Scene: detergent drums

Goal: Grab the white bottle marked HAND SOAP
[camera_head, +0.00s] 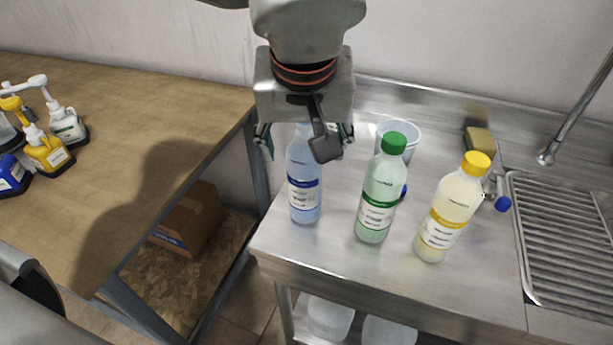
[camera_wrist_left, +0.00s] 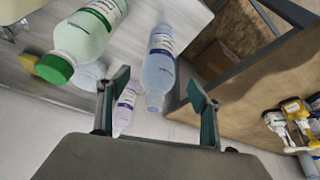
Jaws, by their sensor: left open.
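I cannot read HAND SOAP on any label. My left gripper (camera_head: 306,140) is open over the steel counter. Its fingers (camera_wrist_left: 158,92) are either side of the top of a pale blue bottle (camera_head: 304,185), which also shows in the left wrist view (camera_wrist_left: 158,68); contact cannot be told. A pale bottle with a purple label (camera_wrist_left: 126,103) is partly hidden by a finger. My right gripper is not in view.
A green bottle (camera_head: 379,195) and a yellow bottle (camera_head: 452,212) stand right of the blue one. A yellow pump bottle (camera_head: 46,152) and a blue one (camera_head: 12,176) stand at far left.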

